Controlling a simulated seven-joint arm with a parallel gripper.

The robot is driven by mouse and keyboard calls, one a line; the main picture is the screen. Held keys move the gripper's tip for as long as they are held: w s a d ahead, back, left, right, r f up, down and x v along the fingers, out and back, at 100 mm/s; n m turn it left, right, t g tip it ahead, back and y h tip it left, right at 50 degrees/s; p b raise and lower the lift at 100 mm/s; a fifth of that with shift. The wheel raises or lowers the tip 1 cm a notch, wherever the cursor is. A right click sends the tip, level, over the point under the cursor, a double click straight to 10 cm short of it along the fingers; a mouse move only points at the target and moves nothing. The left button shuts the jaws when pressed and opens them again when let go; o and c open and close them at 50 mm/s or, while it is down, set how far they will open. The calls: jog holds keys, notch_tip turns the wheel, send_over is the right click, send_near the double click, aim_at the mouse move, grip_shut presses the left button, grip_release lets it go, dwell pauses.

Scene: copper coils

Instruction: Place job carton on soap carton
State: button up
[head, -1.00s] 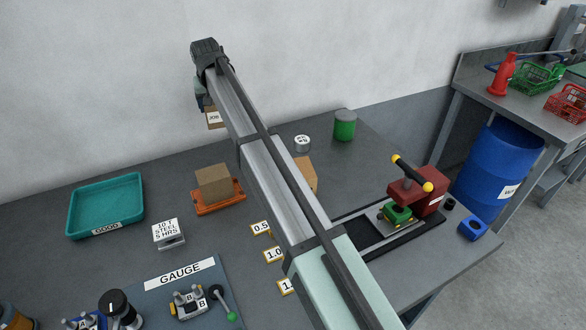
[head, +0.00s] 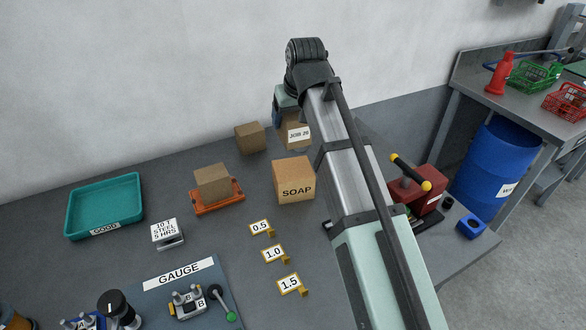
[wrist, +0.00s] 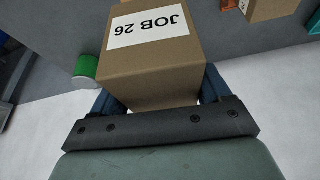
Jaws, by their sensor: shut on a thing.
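The job carton is a brown box with a white "JOB 26" label (head: 298,143); it fills the upper middle of the wrist view (wrist: 150,75). My gripper (wrist: 160,98) is shut on it, with a dark blue finger on each side. In the head view the gripper is partly hidden by the arm. The soap carton (head: 295,185), a larger tan box marked "SOAP", stands on the table. The held carton shows above and behind it in the picture, apart from it. The soap carton's top looks clear.
A plain brown box (head: 250,138) stands left of the held carton. Another box (head: 213,183) sits on an orange tray (head: 222,207). Number cards (head: 274,253) lie before the soap carton. A red press (head: 416,188) stands right of my arm. A green canister (wrist: 85,68) shows in the wrist view.

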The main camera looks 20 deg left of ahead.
jog(key=shift+s+f+n, duration=0.1)
jog(key=shift+s+n, duration=0.1)
jog(key=shift+n, duration=0.4)
jog(key=shift+f, duration=0.15)
send_over(292, 167)
jog(key=shift+f, duration=4.85)
jog(key=shift+f, duration=0.15)
jog(key=o, duration=1.1)
jog(key=shift+o, duration=0.2)
jog(key=v, duration=1.2)
jog(key=shift+w+d, duration=0.15)
